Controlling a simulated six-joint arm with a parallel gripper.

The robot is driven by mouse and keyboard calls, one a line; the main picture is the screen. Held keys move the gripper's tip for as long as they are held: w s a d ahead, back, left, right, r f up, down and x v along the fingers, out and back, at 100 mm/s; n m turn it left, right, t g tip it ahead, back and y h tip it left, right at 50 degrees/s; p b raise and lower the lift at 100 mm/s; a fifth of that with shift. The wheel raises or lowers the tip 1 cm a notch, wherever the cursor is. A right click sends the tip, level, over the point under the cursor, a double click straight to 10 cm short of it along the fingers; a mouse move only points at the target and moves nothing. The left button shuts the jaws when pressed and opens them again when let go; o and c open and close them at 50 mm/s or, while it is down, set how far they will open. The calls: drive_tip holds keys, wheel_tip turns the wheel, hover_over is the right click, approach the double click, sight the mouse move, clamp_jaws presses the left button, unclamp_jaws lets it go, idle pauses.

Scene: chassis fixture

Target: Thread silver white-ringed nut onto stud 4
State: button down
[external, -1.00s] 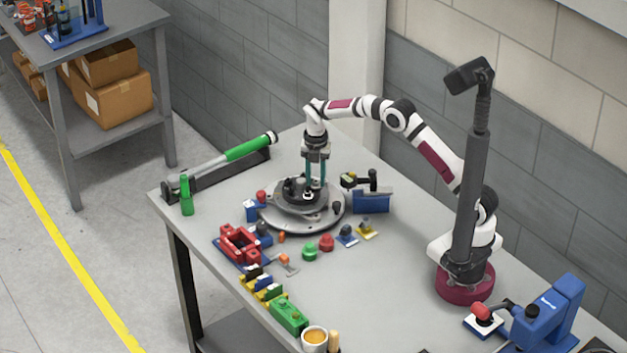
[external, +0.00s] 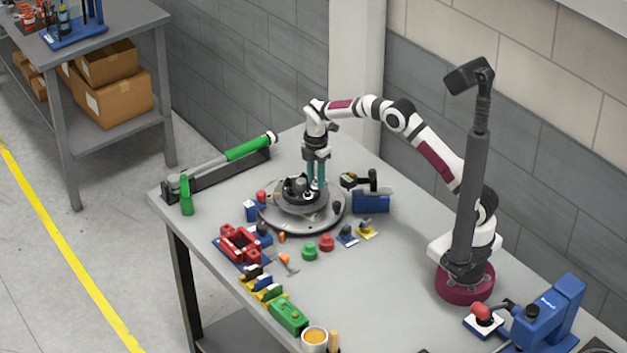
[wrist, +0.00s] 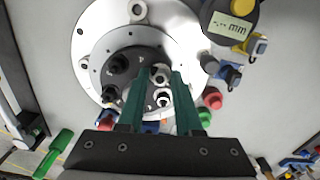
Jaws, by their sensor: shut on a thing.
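My gripper (external: 316,190) points straight down over the dark hub of the round chassis fixture (external: 275,219). In the wrist view its two teal fingers (wrist: 157,80) reach over the dark stud plate (wrist: 121,82). My gripper is shut on the silver white-ringed nut (wrist: 163,97), which shows between the fingers, low at the hub. Another silver ringed piece (wrist: 160,72) shows just above it in the picture. Dark capped posts (wrist: 116,64) stand on the plate to the left. I cannot read the stud numbers, nor tell whether the held nut touches a stud.
A digital gauge (wrist: 232,28) marked mm stands beside the fixture. Red (external: 326,242) and green (external: 309,250) knobs and small coloured parts lie in front. A red block fixture (external: 239,243) is at the left front. A green-handled tool (external: 245,149) lies behind.

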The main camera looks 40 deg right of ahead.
drive_tip(key=m, duration=0.3)
drive_tip(key=m, duration=0.3)
drive_tip(key=shift+f+m, duration=0.1)
drive_tip(key=shift+m, duration=0.2)
drive_tip(key=shift+r, duration=1.6)
drive_tip(key=shift+w+d, duration=0.3)
drive_tip(key=shift+w, duration=0.1)
